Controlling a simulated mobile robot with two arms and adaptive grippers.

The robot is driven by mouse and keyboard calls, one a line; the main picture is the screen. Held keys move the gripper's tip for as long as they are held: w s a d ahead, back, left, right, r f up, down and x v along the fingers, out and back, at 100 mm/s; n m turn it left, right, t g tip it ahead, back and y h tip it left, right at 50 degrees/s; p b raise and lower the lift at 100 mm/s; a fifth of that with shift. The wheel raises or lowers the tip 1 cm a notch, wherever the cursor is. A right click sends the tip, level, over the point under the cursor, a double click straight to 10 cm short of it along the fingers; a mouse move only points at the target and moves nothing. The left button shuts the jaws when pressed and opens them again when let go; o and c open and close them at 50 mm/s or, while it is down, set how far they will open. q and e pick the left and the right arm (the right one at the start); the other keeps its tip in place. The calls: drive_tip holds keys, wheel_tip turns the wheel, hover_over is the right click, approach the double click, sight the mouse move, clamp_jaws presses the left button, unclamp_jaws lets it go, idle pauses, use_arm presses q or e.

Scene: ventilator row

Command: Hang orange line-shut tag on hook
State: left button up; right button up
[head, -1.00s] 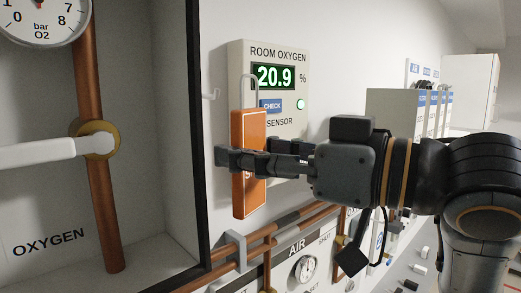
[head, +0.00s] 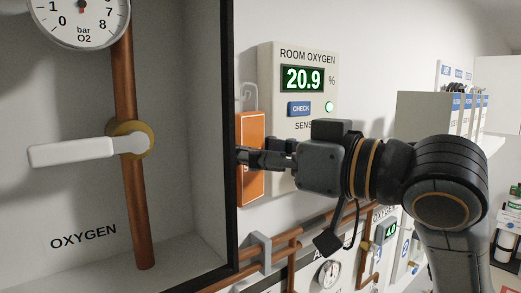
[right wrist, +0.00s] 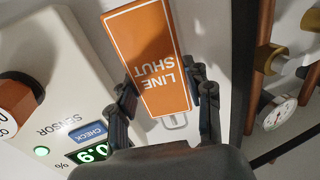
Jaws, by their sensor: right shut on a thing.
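The orange tag (head: 252,134) hangs upright beside the dark cabinet edge in the head view, its left side partly hidden by that edge. In the right wrist view the tag (right wrist: 153,55) appears upside down and reads LINE SHUT. My right gripper (right wrist: 165,97) is shut on the tag, one finger at each side edge. The tag's pale loop (head: 250,92) rises above it against the wall, where the small wall hook is. Loop and hook overlap there, and I cannot tell whether the loop is around the hook. My left gripper is not in view.
The room oxygen sensor (head: 303,60) is on the wall just right of the tag. The oxygen cabinet's dark frame (head: 229,190) stands close on the left, with a white valve handle (head: 72,152) inside. Copper pipes (head: 290,238) run below.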

drive_tip(key=shift+w+a+f, duration=0.2)
drive_tip(key=shift+w+a, duration=0.25)
drive_tip(key=shift+w, duration=0.2)
drive_tip(key=shift+w+a+f, duration=0.2)
drive_tip(key=shift+w+a, duration=0.25)
drive_tip(key=shift+w, duration=0.15)
drive_tip(key=shift+f, duration=0.1)
drive_tip(key=o, duration=1.4)
drive_tip(key=shift+c, duration=0.2)
drive_tip(key=shift+a, duration=0.1)
